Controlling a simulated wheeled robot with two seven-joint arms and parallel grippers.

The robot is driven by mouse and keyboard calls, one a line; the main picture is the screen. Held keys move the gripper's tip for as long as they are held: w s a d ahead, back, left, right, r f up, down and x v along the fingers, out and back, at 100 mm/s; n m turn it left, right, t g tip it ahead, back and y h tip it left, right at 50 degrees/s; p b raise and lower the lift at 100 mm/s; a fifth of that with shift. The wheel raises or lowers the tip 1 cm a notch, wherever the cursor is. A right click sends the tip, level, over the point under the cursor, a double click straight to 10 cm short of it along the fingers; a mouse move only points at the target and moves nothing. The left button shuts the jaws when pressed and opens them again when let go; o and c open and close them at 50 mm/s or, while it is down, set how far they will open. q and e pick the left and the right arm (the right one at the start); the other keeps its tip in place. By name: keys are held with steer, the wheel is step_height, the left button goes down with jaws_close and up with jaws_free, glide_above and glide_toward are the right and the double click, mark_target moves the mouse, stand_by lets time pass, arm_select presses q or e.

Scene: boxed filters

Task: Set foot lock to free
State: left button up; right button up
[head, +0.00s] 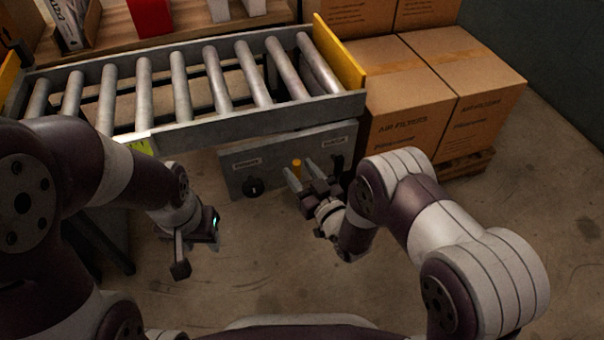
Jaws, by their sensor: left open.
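A grey control panel (232,176) hangs under the front rail of the roller conveyor. It has a black round knob (252,187) below a small label at its left. An orange peg or button (296,163) is near its middle, and a dark knob or switch (338,161) is under a label at its right. The label text is too small to read, so I cannot tell which control is the foot lock. My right gripper (301,175) is in front of the panel's right half, its fingers apart, close to the orange part. My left gripper (198,256) is open and empty, left of and below the panel.
The roller conveyor (190,137) spans above the panel, with yellow end plates. Stacked air filter boxes (405,115) stand on a pallet to the right. A wooden shelf with small items is behind. The concrete floor in front is clear.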

jaws_close()
steer(key=shift+d, duration=0.15)
steer(key=shift+w+d+f+m+t, duration=0.35)
steer(key=shift+d+m, duration=0.45)
steer(key=shift+m, duration=0.6)
steer(key=shift+w+d+f+m+t, duration=0.15)
steer(key=shift+d+f+m, duration=0.45)
steer(key=shift+m, duration=0.8)
steer(key=shift+w+d+f+m+t, duration=0.25)
steer(key=shift+d+m, duration=0.7)
steer(key=shift+m, duration=0.45)
steer(key=shift+o, duration=0.4)
jaws_free()
